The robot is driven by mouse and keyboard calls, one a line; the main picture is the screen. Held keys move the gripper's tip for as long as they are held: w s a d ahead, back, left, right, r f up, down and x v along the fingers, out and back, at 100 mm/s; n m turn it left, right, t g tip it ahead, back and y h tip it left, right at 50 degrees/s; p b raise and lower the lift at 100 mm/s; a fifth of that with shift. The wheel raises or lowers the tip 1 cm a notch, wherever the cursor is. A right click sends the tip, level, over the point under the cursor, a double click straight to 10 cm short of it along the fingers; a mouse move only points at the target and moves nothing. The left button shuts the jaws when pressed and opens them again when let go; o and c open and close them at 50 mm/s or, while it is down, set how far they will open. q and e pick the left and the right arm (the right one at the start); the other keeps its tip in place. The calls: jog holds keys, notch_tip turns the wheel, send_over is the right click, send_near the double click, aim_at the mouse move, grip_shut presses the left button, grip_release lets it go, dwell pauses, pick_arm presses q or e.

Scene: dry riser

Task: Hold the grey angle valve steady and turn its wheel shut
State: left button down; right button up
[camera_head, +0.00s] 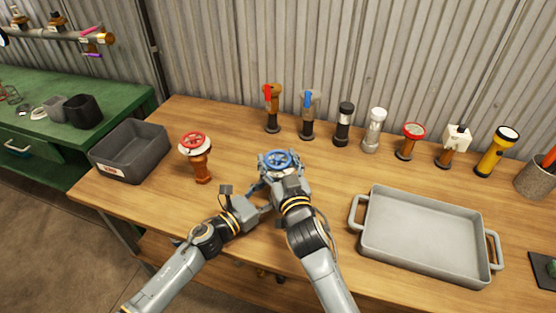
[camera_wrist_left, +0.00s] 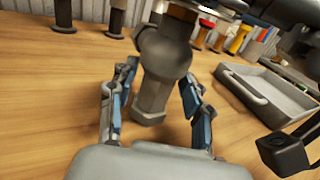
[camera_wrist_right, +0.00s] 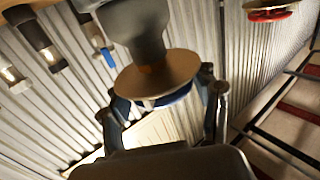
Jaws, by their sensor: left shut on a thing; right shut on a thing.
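The grey angle valve stands upright on the wooden table, with its blue wheel (camera_head: 278,159) on top. In the left wrist view its grey body (camera_wrist_left: 165,75) rises between the fingers of my left gripper (camera_wrist_left: 158,98), which is shut on it low down. My right gripper (camera_head: 277,170) is at the top of the valve, shut on the wheel. In the right wrist view the wheel's pale disc (camera_wrist_right: 158,76) and a strip of blue rim sit between the fingers. In the head view my grippers hide most of the valve body.
An orange valve with a red wheel (camera_head: 197,155) and a dark grey bin (camera_head: 130,152) stand to the left. A grey tray (camera_head: 425,238) lies to the right. Several valves and torches, including a yellow one (camera_head: 497,153), line the back. Table between tray and back row is clear.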

jog(key=shift+r, duration=0.2)
dwell(0.3)
jog(key=o, duration=1.2)
jog(key=shift+c, duration=0.2)
jog(key=shift+f, duration=0.1)
jog(key=shift+s, duration=0.15)
jog(key=shift+s+d+f, duration=0.1)
jog(key=shift+s, duration=0.15)
jog(key=v, duration=1.1)
jog(key=shift+s, duration=0.2)
